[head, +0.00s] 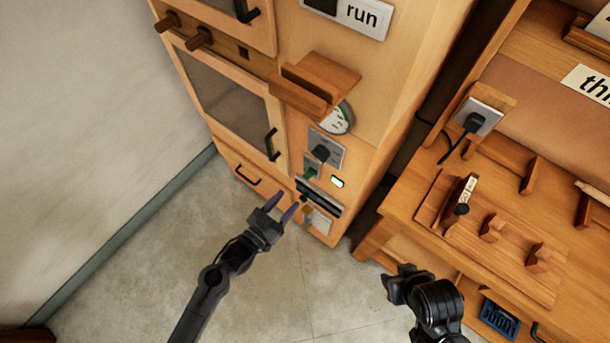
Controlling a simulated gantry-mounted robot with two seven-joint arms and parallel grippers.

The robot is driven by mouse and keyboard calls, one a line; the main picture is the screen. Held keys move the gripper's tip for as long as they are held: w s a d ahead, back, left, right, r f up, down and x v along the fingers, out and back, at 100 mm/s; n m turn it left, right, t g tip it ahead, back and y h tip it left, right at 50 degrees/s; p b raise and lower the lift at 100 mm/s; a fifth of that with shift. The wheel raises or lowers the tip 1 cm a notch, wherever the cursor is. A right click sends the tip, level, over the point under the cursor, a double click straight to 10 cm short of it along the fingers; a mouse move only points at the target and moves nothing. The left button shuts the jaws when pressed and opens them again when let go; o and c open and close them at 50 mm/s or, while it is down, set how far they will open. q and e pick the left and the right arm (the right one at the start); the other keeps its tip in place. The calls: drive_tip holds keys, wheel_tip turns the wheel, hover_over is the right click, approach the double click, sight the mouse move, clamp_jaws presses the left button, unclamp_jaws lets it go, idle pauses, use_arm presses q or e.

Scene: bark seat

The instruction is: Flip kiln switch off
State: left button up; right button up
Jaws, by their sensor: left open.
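The kiln is a tall wooden cabinet (375,95) with a dark-windowed door (222,97) in the head view. Its lower right front has a plate with a black knob or plug (320,153), a small green lever-like part (311,174) and a lit green indicator (337,183). I cannot tell for certain which part is the kiln switch, or its position. My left gripper (281,208) is open and empty, its two purple-tinted fingers pointing up toward the panel, just below and left of the green part. My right gripper (397,285) is at lower right; its fingers are not clear.
A wooden shelf (318,83) juts out above a round gauge (338,118). A black door handle (271,145) sticks out left of the panel. A wooden workbench (400,215) with upright pegs stands at right. The floor (130,255) is clear at left.

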sight(307, 175)
use_arm(q)
drive_tip(key=b+x, duration=0.2)
drive_tip(key=x, duration=0.8)
drive_tip(key=shift+w+a+f, duration=0.15)
drive_tip(key=shift+w+a, duration=0.05)
drive_tip(key=shift+w+d, duration=0.45)
use_arm(e)
drive_tip(key=shift+f, duration=1.6)
use_arm(q)
drive_tip(key=c, duration=0.9)
drive_tip(key=shift+b, duration=0.35)
clamp_jaws()
use_arm(e)
drive_tip(key=shift+f, duration=0.15)
